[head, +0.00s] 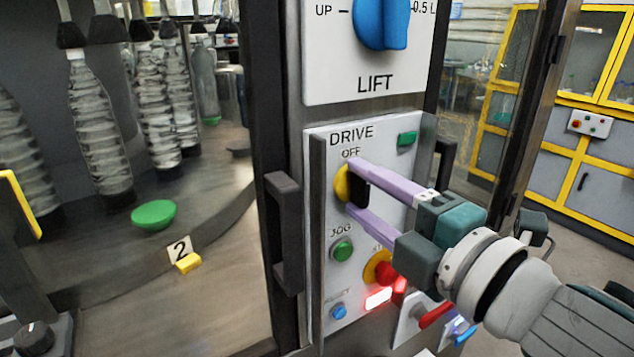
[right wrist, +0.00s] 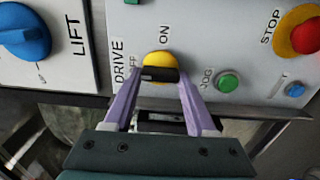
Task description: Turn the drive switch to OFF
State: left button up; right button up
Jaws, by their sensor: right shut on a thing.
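The drive switch has a yellow round base (head: 342,184) and a black handle (head: 359,186), on the white panel marked DRIVE, just under the OFF label (head: 351,153). My right gripper (head: 352,187) is shut on the handle, one lilac finger above and one below. In the right wrist view the black handle (right wrist: 160,74) lies across the yellow base (right wrist: 158,60) between the fingertips. Its long side runs in line with the OFF label, which a finger partly covers. The ON label (right wrist: 165,34) is clear, off the handle's line. My left gripper is not in view.
A green JOG button (head: 342,249), a red STOP button (head: 384,269) on yellow and a blue button (head: 338,312) sit below the switch. The blue LIFT knob (head: 382,22) is above. A dark door handle (head: 284,232) stands out to the left.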

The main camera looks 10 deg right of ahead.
jog(key=o, duration=1.4)
jog(key=shift+c, duration=0.2)
jog(key=shift+s, duration=0.1)
jog(key=b+v, duration=0.2)
jog(key=v, duration=0.7)
jog(key=shift+s+d, duration=0.15)
jog(key=shift+s, duration=0.2)
